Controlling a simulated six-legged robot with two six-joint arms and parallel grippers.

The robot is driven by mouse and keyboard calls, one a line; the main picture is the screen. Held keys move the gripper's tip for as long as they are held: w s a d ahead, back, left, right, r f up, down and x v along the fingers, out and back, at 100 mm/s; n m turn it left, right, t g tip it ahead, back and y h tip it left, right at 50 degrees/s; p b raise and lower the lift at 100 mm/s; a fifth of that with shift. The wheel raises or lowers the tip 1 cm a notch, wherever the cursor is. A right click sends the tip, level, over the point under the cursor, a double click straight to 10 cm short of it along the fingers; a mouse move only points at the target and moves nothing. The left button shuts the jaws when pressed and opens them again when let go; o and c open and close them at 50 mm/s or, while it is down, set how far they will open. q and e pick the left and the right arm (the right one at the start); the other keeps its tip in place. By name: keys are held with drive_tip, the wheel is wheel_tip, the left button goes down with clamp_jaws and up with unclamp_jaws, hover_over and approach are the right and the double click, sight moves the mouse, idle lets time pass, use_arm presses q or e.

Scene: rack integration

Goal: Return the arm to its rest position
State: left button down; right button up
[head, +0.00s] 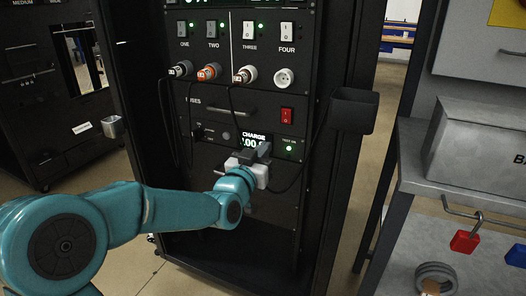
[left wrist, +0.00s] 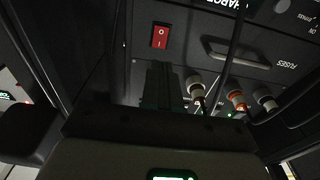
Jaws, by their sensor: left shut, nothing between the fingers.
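My left arm comes in from the lower left in the head view. Its gripper (head: 262,150) is shut and empty in front of the rack's lower panel, just below the charge display (head: 252,139). In the left wrist view the shut fingers (left wrist: 161,86) point at the dark rack front, near the red rocker switch (left wrist: 160,36). I cannot tell whether the fingertips touch the panel. The rack (head: 262,97) stands upright with a grey plug (head: 180,69), an orange plug (head: 209,72) and another pale plug (head: 245,75) in its sockets. My right gripper is not in view.
Black cables hang from the plugs close to my gripper. The socket under FOUR (head: 284,77) is empty. A dark box (head: 354,109) sticks out at the rack's right side. A grey workbench (head: 463,183) with padlocks stands at right, and a dark cabinet (head: 50,150) at left.

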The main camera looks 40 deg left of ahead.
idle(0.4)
use_arm(q)
drive_tip(key=w+d+f+g+h, duration=0.1)
drive_tip(key=d+f, duration=0.2)
drive_tip(key=f, duration=0.3)
drive_tip(key=w+d+f+m+g+h, duration=0.1)
drive_tip(key=d+f+g, duration=0.15)
drive_tip(key=f, duration=0.35)
drive_tip(key=w+d+f+h, duration=0.1)
drive_tip(key=d+f, duration=0.2)
drive_tip(key=f, duration=0.4)
drive_tip(key=s+d+f+g+h, duration=0.2)
drive_tip(key=s+d+f+g, duration=0.2)
drive_tip(key=s+d+f, duration=0.6)
drive_tip(key=s+d+f+g+h, duration=0.2)
drive_tip(key=s+d+f+g, duration=0.3)
drive_tip(key=f, duration=1)
drive_tip(key=s+d+f+g+h, duration=0.1)
drive_tip(key=s+f+g, duration=0.15)
drive_tip(key=s, duration=0.55)
drive_tip(key=s+d+f+g, duration=0.2)
drive_tip(key=s+g, duration=0.1)
drive_tip(key=s, duration=0.5)
wheel_tip(320, 180, up, 27)
drive_tip(key=p, duration=2.7)
drive_tip(key=shift+w+a, duration=0.1)
